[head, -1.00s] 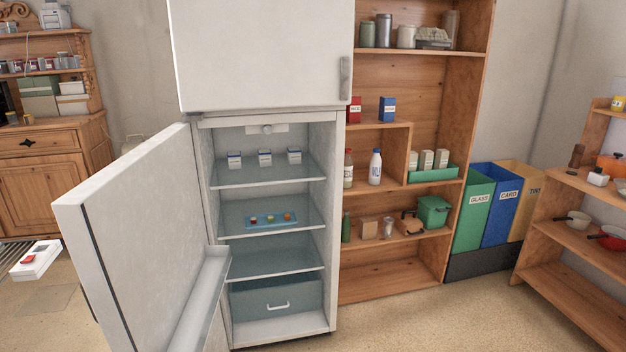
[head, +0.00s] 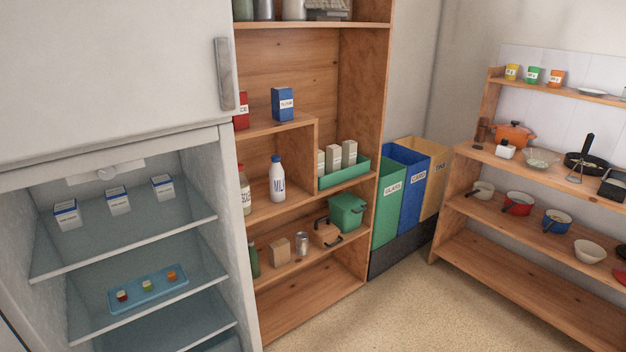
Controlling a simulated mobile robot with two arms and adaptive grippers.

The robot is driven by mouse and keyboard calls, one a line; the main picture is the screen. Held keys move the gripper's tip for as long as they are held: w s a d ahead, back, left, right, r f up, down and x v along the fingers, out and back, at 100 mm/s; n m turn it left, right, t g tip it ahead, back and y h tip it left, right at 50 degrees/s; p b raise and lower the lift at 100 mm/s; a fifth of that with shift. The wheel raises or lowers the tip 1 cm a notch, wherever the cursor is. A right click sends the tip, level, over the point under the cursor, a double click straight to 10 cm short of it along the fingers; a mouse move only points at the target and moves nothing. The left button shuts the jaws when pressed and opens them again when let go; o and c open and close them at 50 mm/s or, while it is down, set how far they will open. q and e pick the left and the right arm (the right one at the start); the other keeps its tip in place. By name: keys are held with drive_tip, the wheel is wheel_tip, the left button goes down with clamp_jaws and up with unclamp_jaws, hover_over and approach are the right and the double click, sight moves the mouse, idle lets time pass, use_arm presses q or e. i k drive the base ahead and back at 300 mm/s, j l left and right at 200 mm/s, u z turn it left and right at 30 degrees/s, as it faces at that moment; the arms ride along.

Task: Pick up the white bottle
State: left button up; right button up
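The white bottle (head: 277,181), with a blue cap and dark lettering that looks like "MILK", stands upright on the middle shelf of the wooden shelf unit in the head view. Neither of my grippers shows in the head view.
The fridge (head: 228,250) stands open at left, close to the shelf unit (head: 312,318). A green tray (head: 345,174) of cartons sits right of the bottle. Bins (head: 391,205) and a pot rack (head: 505,268) stand at right. The floor (head: 385,318) between is clear.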

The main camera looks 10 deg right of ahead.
sight(276, 172)
drive_tip(key=z, duration=0.1)
drive_tip(key=i+l, duration=0.3)
drive_tip(key=i, duration=0.2)
drive_tip(key=i+l, duration=0.3)
drive_tip(key=i, duration=0.2)
drive_tip(key=i+l, duration=0.3)
drive_tip(key=i, duration=0.15)
